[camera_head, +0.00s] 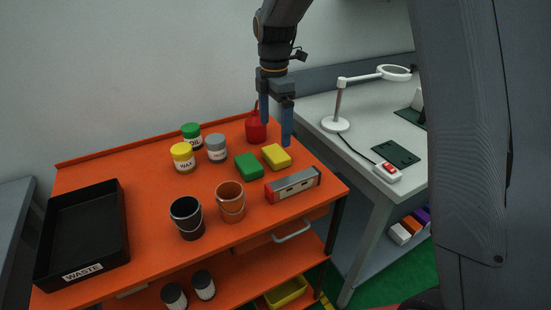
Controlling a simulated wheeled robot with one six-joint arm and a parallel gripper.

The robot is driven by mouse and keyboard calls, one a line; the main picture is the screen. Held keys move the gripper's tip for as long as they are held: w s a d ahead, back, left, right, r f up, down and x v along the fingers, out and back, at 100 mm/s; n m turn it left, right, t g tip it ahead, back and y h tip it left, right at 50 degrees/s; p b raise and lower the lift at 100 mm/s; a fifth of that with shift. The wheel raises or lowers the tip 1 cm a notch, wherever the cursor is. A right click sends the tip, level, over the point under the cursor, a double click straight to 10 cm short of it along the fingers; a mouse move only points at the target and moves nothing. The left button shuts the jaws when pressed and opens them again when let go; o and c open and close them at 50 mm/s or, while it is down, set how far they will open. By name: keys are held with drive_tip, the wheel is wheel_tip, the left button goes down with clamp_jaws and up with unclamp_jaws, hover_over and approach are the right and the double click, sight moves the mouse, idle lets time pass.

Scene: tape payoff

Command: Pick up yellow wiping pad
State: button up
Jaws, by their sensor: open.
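The yellow wiping pad (276,156) lies flat on the orange cart top, toward its right side. A green pad (249,166) lies just left of it. My gripper (276,136) points down above and behind the yellow pad, with its two blue fingers apart and nothing between them. The right finger's tip appears close to the pad's far right edge in the picture. I cannot tell the exact height of the fingers above the cart.
A red can (255,128) stands beside the left finger. A grey-and-red box (293,185) lies in front of the pad. Oil, wax and grey jars (216,148), two small buckets (230,202) and a black waste tray (123,240) share the orange cart (150,255).

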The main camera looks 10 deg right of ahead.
sight(276, 152)
drive_tip(key=shift+f, duration=0.7)
drive_tip(key=f+p, duration=0.1)
drive_tip(key=f, duration=0.1)
drive_tip(key=f+p, duration=0.1)
drive_tip(key=f, duration=0.2)
drive_tip(key=shift+s+d+p, duration=0.1)
drive_tip(key=shift+d+p, duration=0.1)
drive_tip(key=shift+p, duration=0.1)
drive_tip(key=shift+f, duration=0.7)
drive_tip(key=c, duration=1.2)
drive_tip(key=shift+r, duration=0.15)
